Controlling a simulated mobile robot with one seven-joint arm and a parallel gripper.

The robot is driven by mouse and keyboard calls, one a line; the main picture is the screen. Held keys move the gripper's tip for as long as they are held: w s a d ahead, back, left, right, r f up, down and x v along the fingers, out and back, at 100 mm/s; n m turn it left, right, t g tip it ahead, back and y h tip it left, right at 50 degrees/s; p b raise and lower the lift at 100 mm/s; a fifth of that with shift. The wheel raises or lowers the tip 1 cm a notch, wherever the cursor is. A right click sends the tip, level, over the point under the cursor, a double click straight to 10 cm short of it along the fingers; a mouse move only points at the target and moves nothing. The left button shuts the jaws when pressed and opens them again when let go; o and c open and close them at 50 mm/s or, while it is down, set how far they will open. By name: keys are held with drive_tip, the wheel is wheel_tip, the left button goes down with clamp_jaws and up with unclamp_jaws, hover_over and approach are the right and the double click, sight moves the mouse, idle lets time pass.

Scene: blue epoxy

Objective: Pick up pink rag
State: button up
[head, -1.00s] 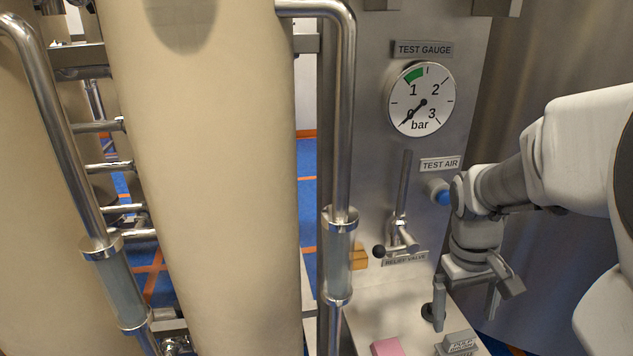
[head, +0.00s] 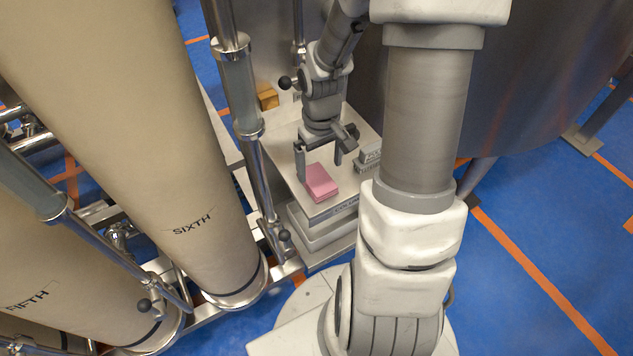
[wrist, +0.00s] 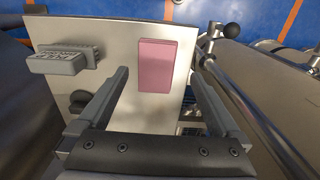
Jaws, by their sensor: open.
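The pink rag (head: 321,183) is a folded block lying flat on a pale metal shelf (head: 290,168), near its front edge. It also shows in the wrist view (wrist: 155,66), ahead of the fingertips and between their lines. My gripper (head: 321,168) is open and empty, pointing down above the shelf, just behind and over the rag. In the wrist view its two fingers (wrist: 158,78) stand wide apart on either side of the rag. No contact with the rag shows.
A grey labelled block (head: 369,158) sits on the shelf to the right of the rag. An orange-yellow block (head: 267,98) is at the back left. A steel pipe with a sight glass (head: 240,92) and a tan column (head: 150,130) stand close on the left.

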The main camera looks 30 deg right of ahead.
sight(321, 184)
drive_tip(key=shift+w+d+f+b, duration=0.1)
drive_tip(key=shift+f+b, duration=0.3)
drive_tip(key=shift+f, duration=1.3)
drive_tip(key=shift+w+d+f+b, duration=0.1)
drive_tip(key=shift+f+b, duration=0.25)
drive_tip(key=shift+f, duration=1.3)
drive_tip(key=c, duration=1.2)
drive_tip(key=shift+o, duration=0.2)
drive_tip(key=shift+r, duration=0.15)
wheel_tip(321, 184, up, 4)
drive_tip(key=shift+w+r+p, duration=0.1)
drive_tip(key=shift+r+p, duration=0.15)
drive_tip(key=shift+p, duration=0.5)
drive_tip(key=s+d+r+p, duration=0.2)
drive_tip(key=s+d+r, duration=0.4)
drive_tip(key=s, duration=0.4)
drive_tip(key=shift+s+r+p, duration=0.15)
drive_tip(key=shift+p, duration=0.2)
